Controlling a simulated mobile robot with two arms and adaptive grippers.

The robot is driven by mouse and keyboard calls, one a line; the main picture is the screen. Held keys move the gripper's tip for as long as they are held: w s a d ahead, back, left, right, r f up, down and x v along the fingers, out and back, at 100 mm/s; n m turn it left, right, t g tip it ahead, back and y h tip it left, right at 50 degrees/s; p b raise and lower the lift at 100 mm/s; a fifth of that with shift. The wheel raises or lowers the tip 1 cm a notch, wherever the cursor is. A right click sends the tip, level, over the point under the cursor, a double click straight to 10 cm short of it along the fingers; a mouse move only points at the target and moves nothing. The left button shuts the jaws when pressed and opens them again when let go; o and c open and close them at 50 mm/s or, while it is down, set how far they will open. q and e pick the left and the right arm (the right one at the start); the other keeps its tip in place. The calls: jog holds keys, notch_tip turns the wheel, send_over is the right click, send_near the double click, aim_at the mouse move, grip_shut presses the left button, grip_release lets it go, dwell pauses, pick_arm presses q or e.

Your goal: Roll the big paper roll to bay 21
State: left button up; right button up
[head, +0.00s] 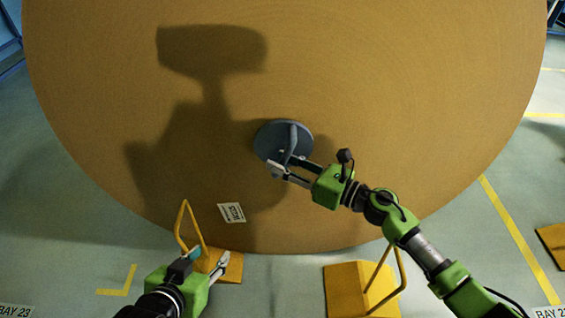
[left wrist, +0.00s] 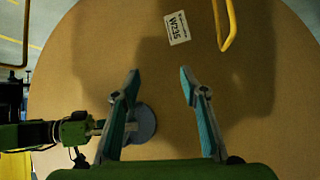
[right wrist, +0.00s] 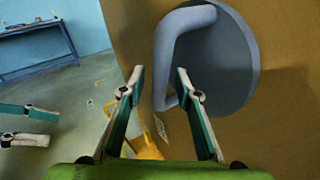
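The big brown paper roll (head: 380,110) fills the head view, its flat face toward me. A grey round plate with a bar handle (head: 292,140) sits at its centre; the handle also shows in the right wrist view (right wrist: 180,45). My right gripper (head: 290,170) is open at the handle, whose lower end shows between its fingertips. My left gripper (head: 212,262) is open and empty, low by the left yellow chock (head: 228,268). That chock's loop handle (left wrist: 229,25) is beyond the left fingertips in the left wrist view. A second yellow chock (head: 345,285) stands at the roll's foot, right.
A floor label reading BAY 23 (head: 15,311) is at bottom left. A cut-off bay label (head: 549,313) and another yellow block (head: 552,245) are at the right. Yellow lines (head: 520,240) mark the floor. A blue table (right wrist: 35,45) stands by the wall.

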grip_shut()
dwell(0.3)
